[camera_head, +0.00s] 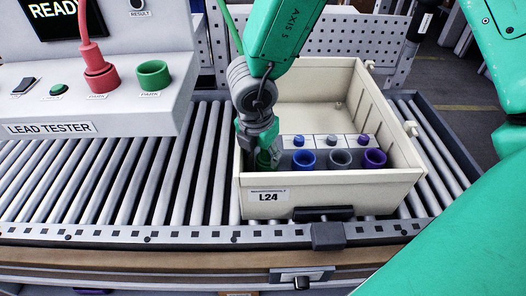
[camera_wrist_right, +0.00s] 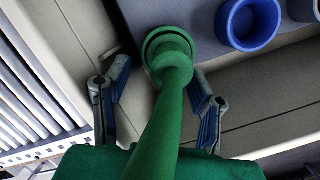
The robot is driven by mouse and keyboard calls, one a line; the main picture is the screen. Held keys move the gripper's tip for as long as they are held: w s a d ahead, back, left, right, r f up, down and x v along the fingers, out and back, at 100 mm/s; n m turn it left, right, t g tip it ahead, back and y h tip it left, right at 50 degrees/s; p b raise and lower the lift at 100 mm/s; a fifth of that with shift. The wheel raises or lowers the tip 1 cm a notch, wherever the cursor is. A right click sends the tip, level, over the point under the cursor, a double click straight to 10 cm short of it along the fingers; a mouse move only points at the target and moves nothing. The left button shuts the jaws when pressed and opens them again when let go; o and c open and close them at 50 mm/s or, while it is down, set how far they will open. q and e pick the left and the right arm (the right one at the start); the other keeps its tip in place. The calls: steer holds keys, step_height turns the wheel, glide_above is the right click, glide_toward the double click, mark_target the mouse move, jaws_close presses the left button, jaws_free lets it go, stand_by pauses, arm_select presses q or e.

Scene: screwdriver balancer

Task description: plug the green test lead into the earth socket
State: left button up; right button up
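The green test lead (camera_wrist_right: 160,115) runs up between the fingers of my right gripper (camera_wrist_right: 160,68) in the wrist view. Its plug end sits at a green ring-shaped socket (camera_wrist_right: 154,36), and looks to be in it. The fingers stand apart on both sides of the lead, with a gap at least on the left. In the head view my right gripper (camera_head: 264,150) points down into the left end of the crate's socket row. It hides most of the green socket there. The green lead (camera_head: 232,28) also shows behind my arm. My left gripper is not in view.
The cream crate L24 (camera_head: 350,183) sits on the roller conveyor (camera_head: 120,190). Blue (camera_head: 303,160), grey (camera_head: 340,158) and purple (camera_head: 374,158) sockets stand to the right. The lead tester (camera_head: 110,110) holds a red plug (camera_head: 99,75) and an empty green park socket (camera_head: 153,74).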

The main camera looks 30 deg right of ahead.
steer(key=shift+d, duration=0.25)
steer(key=shift+r, duration=0.25)
step_height(320, 180, up, 11)
steer(key=s+a, duration=0.1)
steer(key=a, duration=0.1)
steer(key=shift+s, duration=0.15)
steer(key=shift+r, duration=0.1)
steer(key=shift+r, duration=0.1)
stand_by(0.4)
